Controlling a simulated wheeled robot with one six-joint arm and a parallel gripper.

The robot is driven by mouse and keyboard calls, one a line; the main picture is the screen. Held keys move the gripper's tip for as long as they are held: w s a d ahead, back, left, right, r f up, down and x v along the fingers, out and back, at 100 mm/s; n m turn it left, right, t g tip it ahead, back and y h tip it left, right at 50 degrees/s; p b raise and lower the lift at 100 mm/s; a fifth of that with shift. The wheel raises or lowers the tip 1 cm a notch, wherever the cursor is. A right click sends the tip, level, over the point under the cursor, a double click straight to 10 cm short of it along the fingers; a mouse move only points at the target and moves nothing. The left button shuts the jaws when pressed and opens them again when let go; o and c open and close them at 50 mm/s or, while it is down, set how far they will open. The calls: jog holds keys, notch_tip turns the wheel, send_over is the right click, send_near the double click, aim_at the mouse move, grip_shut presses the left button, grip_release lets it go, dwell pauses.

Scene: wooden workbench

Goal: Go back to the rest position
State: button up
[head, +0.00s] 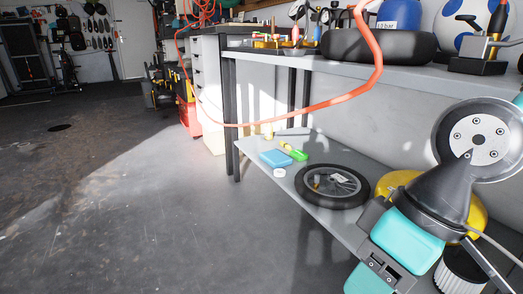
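Parts of my own arm fill the right side of the head view. They are a round grey joint cover with bolts, a dark tapering link, and turquoise and grey sections running down to the bottom edge. I see no gripper fingertips in the frame, so whether my gripper is open or holds anything is hidden. The arm parts appear in front of the workbench (300,63) and its lower shelf (310,212). I cannot tell how close they are to either.
An orange hose (310,108) hangs across the bench front. The lower shelf holds a blue box (275,158), a green-and-yellow item (294,152), a black wheel (359,192) and a yellow object (477,213). The grey floor (150,215) at left is mostly clear.

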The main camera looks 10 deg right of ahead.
notch_tip(320, 180, up, 47)
jog(key=p, duration=4.4)
jog(key=shift+f, duration=0.15)
